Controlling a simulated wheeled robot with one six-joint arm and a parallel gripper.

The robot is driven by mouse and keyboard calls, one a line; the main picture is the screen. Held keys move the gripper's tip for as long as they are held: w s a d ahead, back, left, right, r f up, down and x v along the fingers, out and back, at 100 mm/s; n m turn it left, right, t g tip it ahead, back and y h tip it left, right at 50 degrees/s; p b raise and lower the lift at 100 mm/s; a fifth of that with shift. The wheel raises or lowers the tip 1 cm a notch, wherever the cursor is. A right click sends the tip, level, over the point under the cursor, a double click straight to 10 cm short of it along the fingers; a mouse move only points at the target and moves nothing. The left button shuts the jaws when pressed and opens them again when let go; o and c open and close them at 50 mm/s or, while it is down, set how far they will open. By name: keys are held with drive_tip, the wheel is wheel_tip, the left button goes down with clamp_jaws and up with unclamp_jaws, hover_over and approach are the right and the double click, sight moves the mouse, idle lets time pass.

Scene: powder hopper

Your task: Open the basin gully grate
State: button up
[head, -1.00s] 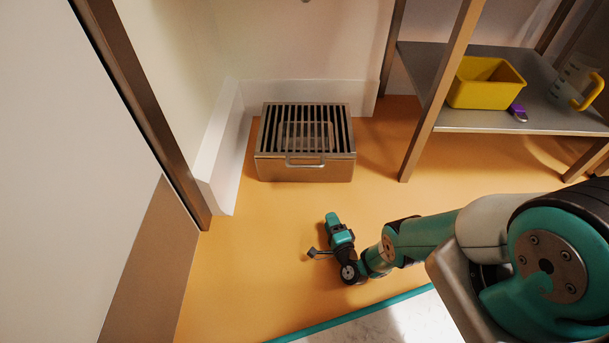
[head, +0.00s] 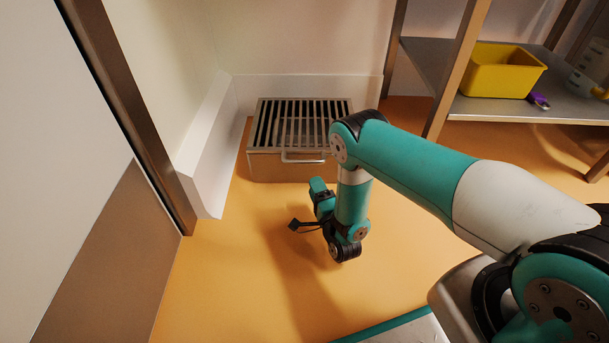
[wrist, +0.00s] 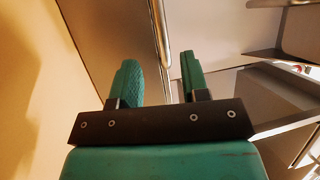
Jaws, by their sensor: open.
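The basin gully (head: 262,168) is a low metal box on the floor against the back wall. Its slatted grate (head: 268,122) lies flat on top and looks closed. A bar handle (head: 303,161) runs along the front upper edge. My gripper (head: 317,184) is low in front of the box, below the handle in the head view. In the wrist view my gripper (wrist: 160,75) has its two teal fingers apart with nothing between them. A metal bar (wrist: 160,30), apparently the handle, shows beyond the gap between the fingers. My arm hides the box's right side.
A metal shelf (head: 500,112) at the right holds a yellow bin (head: 500,75), a purple item (head: 538,100) and a clear jug. Its leg (head: 455,75) stands right of the box. A white wall curb (head: 205,165) runs left of it. Orange floor (head: 225,265) is clear in front.

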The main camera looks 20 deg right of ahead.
sight(305, 163)
drive_tip(key=b+x, duration=0.5)
drive_tip(key=x, duration=0.4)
drive_tip(key=shift+r, duration=0.1)
clamp_jaws()
